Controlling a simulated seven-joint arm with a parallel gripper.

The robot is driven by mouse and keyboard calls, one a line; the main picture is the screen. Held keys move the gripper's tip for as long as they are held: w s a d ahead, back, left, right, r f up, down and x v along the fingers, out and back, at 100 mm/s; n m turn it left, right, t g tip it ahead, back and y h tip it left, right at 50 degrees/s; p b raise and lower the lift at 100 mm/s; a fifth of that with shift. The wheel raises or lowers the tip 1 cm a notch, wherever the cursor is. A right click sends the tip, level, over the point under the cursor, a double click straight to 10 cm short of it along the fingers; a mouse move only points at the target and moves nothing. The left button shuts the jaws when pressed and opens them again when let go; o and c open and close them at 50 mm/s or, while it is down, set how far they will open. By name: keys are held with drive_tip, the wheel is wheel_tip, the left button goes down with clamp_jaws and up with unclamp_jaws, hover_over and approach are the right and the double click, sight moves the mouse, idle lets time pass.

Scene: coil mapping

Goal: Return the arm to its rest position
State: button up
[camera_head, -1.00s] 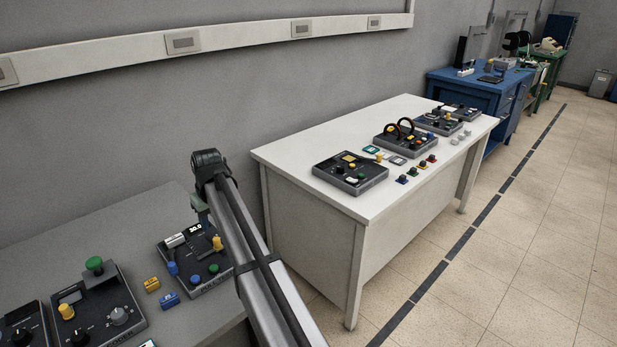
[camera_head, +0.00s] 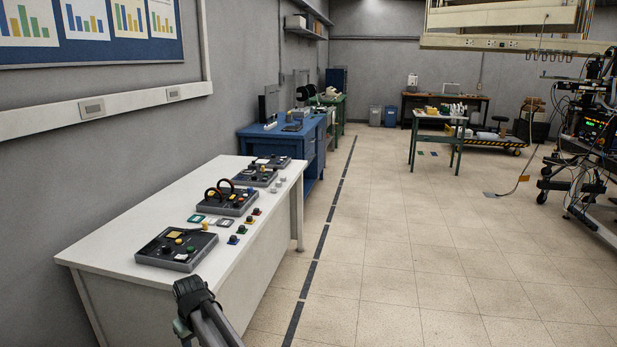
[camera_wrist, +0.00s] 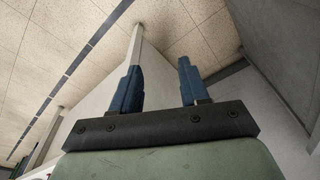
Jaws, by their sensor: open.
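My gripper shows in the wrist view (camera_wrist: 160,85), with its two blue fingers apart and nothing between them. Beyond the fingers are the side and a leg of a white table and the tiled floor. In the head view my arm (camera_head: 207,318) rises from the bottom edge, in front of the near end of the white table (camera_head: 110,247). The fingers are hidden in the head view.
The white table carries a near control box (camera_head: 177,249), a box with black loops (camera_head: 226,200) and several small coloured knobs. A blue bench (camera_head: 270,145) stands behind it. The tiled floor (camera_head: 420,250) to the right is open. A wheeled equipment rack (camera_head: 598,140) stands at far right.

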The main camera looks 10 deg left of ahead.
drive_tip(key=w+d+f+m, duration=0.2)
drive_tip(key=w+d+f, duration=0.1)
drive_tip(key=d, duration=0.8)
drive_tip(key=w+d+f+m, duration=0.2)
drive_tip(key=w+d+f, duration=0.15)
drive_tip(key=d, duration=0.65)
drive_tip(key=w+d+f+m, duration=0.2)
drive_tip(key=d+f, duration=0.2)
drive_tip(key=d, duration=0.7)
drive_tip(key=s+d+f+m, duration=0.2)
drive_tip(key=s+d, duration=0.1)
drive_tip(key=d, duration=0.7)
drive_tip(key=s+d+f+m+h, duration=0.1)
drive_tip(key=s+d+f+m, duration=0.15)
drive_tip(key=d, duration=0.75)
drive_tip(key=s+d+f+m, duration=0.1)
drive_tip(key=s+d+f, duration=0.15)
drive_tip(key=d, duration=0.75)
drive_tip(key=s+f+g, duration=0.3)
drive_tip(key=s+f, duration=0.7)
drive_tip(key=s, duration=0.5)
drive_tip(key=s+f+g, duration=0.4)
drive_tip(key=s+f, duration=0.6)
drive_tip(key=s, duration=0.5)
drive_tip(key=shift+s+d+g, duration=0.25)
drive_tip(key=shift+s+g, duration=0.05)
drive_tip(key=shift+s, duration=0.1)
drive_tip(key=shift+m, duration=0.25)
